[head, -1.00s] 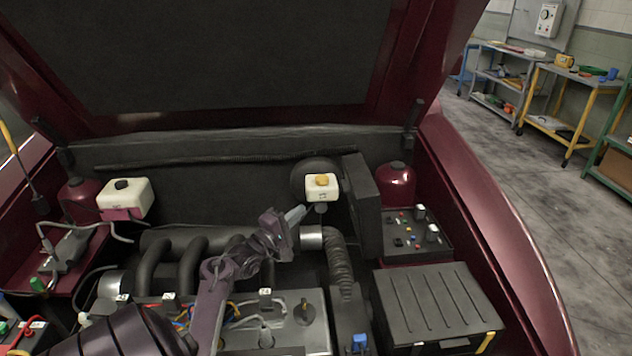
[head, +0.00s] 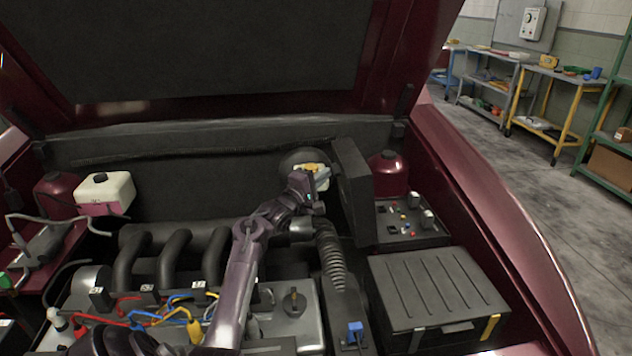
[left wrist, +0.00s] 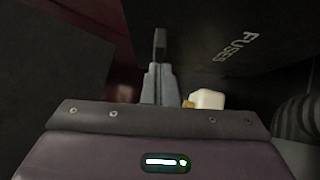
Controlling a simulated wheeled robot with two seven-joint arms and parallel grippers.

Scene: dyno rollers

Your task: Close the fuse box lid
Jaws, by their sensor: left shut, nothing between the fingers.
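The fuse box (head: 412,238) stands at the right of the engine bay, with coloured fuses and relays showing inside. Its dark lid (head: 356,195) stands upright along the box's left side, open. In the left wrist view the lid (left wrist: 240,72) fills the upper right and carries the word FUSES. My left gripper (head: 318,182) is to the left of the lid, in front of the white reservoir with the yellow cap. In the left wrist view its fingers (left wrist: 160,62) are shut and empty, close to the lid; I cannot tell whether they touch it. My right gripper is out of view.
The white reservoir (head: 323,184) is partly hidden behind my gripper. A ribbed hose (head: 331,258) runs below it. A black battery-like box (head: 436,292) sits in front of the fuse box, and a dark red dome (head: 388,175) behind. The raised hood (head: 200,50) hangs above.

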